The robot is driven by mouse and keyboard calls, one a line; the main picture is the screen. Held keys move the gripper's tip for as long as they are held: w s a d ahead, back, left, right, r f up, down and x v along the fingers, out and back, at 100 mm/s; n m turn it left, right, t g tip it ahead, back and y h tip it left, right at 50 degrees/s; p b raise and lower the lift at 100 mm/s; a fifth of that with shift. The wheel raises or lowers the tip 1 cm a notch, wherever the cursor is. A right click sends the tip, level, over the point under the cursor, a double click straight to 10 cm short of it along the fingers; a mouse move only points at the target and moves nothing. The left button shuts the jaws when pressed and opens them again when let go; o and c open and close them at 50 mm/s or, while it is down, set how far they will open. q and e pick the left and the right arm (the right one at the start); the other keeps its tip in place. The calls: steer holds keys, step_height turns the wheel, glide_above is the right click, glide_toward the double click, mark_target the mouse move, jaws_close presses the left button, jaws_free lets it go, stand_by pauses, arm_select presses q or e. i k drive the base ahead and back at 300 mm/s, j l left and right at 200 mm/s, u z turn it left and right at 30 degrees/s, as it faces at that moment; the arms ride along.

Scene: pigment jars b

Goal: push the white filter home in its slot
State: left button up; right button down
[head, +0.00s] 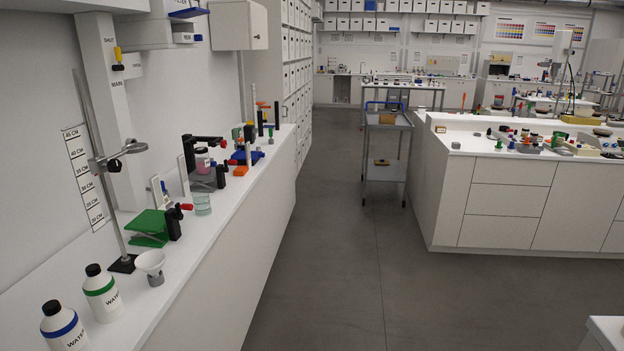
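I cannot make out for certain a white filter or its slot in the head view. Along the left bench (240,205), a pale upright plate (183,177) stands beside a dark stand holding a jar with pink contents (202,160). Another small white upright piece (156,191) stands behind the green platform (150,228). At this distance I cannot tell whether either is the filter. Neither of my grippers is in view.
Two white bottles (103,293), a white funnel (150,263), a tall ring stand (100,165) and a glass beaker (202,204) crowd the left bench. The grey floor (330,240) is open up to a trolley (385,175). A drawer island (510,200) stands right.

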mark_target(181, 37)
steer(key=i+l, duration=0.1)
steer(key=i, duration=0.7)
steer(key=i+l, duration=0.1)
steer(key=i, duration=0.75)
